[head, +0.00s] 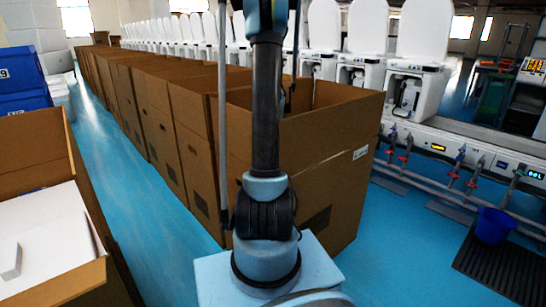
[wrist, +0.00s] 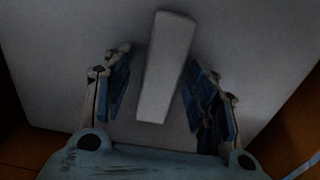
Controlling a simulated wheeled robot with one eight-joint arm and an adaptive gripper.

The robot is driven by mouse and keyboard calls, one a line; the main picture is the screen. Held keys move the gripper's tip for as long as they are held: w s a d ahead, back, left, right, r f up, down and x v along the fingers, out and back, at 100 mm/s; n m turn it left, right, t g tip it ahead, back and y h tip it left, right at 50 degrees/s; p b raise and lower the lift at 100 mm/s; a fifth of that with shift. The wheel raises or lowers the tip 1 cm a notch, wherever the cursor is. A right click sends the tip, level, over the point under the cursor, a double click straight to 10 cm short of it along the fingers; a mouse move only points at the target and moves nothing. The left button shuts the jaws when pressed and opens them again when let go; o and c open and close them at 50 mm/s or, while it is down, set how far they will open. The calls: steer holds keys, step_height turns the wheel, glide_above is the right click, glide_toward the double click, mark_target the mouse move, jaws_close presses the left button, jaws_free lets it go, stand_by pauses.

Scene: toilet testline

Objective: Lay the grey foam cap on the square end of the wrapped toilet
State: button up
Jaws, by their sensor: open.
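In the wrist view a flat pale grey panel (wrist: 80,40), which looks like the foam cap, fills most of the picture. A long narrow pale grey block (wrist: 165,65) stands on it; I cannot tell whether the two are one piece. My gripper (wrist: 158,68) is open, with one blue-padded finger on each side of the block and a visible gap to both. In the head view my gripper cannot be made out behind my arm. A white panel with a small block lies in the left carton (head: 45,235). The toilet's wrapped square end cannot be identified.
Brown cardboard shows at the wrist view's lower corners. An open carton (head: 335,145) stands behind my arm, with a row of cartons (head: 150,110) beyond it. White toilets (head: 420,40) line the bench at right. A blue bucket (head: 492,225) stands at right. Blue floor is clear between carton rows.

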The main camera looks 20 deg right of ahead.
step_height(320, 180, up, 12)
stand_by(0.6)
